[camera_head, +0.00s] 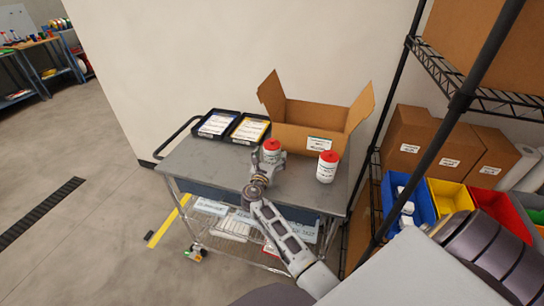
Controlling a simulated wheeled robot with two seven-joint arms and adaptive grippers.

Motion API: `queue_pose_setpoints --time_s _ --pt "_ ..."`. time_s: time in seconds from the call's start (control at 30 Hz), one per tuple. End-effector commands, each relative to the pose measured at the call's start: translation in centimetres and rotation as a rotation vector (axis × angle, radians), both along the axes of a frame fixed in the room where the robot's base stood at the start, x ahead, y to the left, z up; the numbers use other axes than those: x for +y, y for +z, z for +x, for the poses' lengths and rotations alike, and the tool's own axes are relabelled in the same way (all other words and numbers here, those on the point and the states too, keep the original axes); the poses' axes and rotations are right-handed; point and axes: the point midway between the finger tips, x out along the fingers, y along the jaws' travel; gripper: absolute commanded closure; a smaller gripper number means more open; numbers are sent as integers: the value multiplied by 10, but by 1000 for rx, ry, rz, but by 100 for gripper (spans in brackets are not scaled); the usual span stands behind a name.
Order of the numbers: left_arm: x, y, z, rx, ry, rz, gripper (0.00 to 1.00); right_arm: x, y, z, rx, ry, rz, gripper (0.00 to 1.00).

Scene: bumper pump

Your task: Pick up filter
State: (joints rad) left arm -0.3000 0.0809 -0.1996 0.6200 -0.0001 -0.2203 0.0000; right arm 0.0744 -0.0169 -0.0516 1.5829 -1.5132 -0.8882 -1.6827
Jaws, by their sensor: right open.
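Two white filters with red caps stand upright on the grey cart top (205,172). The left filter (271,153) is at my right gripper (271,160), which comes up from the front of the cart. The gripper's open fingers are at this filter and partly hide its lower part; I cannot tell whether they touch it. The right filter (327,167) stands apart, to the right of the gripper. My left gripper is not in view.
An open cardboard box (308,122) stands behind the filters. Two black trays with labelled packets (216,124) lie at the back left of the cart. A wire shelf rack (452,103) with cartons and coloured bins is close on the right. The cart's left front top is clear.

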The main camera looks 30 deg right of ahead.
Motion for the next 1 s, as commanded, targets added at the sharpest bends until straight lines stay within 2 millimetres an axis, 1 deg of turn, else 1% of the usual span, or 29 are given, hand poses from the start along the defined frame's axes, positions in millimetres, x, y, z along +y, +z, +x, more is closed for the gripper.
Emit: queue_pose_setpoints --time_s 0.1,0.2,0.7,0.77,1.0 --pt "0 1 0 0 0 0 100 -9 1 8 0 -1 -1 13" --pt "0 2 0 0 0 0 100 -13 0 11 1 0 -1 13" --pt "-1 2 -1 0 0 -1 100 -14 -1 12 0 0 0 13" --pt "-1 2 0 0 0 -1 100 -14 -1 12 0 0 0 19" --pt "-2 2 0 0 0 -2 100 -14 -1 12 0 0 0 50"
